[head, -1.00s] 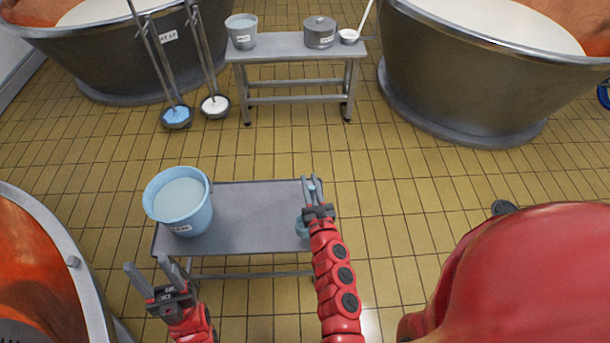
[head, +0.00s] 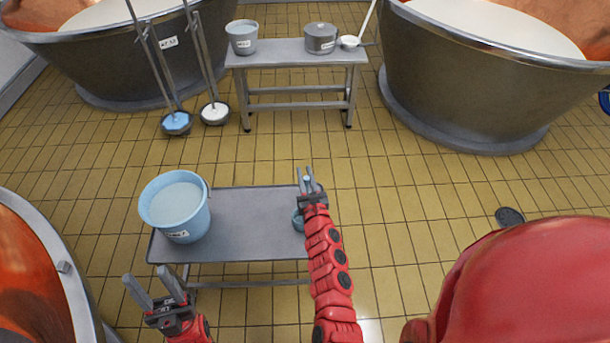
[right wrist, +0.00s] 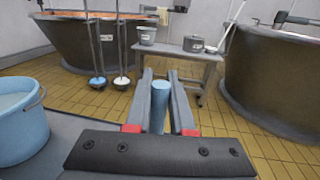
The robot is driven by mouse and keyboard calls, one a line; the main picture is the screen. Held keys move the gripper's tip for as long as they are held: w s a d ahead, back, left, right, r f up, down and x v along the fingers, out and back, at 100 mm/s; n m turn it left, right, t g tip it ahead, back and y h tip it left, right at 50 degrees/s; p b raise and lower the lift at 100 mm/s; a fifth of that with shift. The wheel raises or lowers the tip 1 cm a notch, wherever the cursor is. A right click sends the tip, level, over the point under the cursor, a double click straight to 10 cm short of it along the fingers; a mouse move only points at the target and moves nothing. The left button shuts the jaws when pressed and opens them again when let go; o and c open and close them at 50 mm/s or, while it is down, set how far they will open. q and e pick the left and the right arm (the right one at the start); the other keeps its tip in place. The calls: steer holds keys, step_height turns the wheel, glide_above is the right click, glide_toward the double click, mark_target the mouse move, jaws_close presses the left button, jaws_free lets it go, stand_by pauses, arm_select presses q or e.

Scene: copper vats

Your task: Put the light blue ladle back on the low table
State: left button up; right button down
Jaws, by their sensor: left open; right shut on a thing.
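The light blue ladle shows as a blue bowl (head: 298,220), partly hidden behind my right arm, at the right end of the low grey table (head: 250,215). My right gripper (head: 306,174) is shut on its handle; the handle's blue end (right wrist: 159,105) stands between the two fingers in the right wrist view. I cannot tell whether the bowl touches the tabletop. My left gripper (head: 148,278) is open and empty, in front of the low table's left end.
A light blue bucket (head: 175,207) of pale liquid stands on the low table's left part. Its middle is clear. Behind is a bench (head: 290,54) with a bucket, a lidded pot and a white ladle. Two long-handled ladles (head: 176,123) hang beside the left vat (head: 95,60).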

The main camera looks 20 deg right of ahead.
steer(key=c, duration=0.8)
jaws_free()
steer(key=shift+f, duration=0.15)
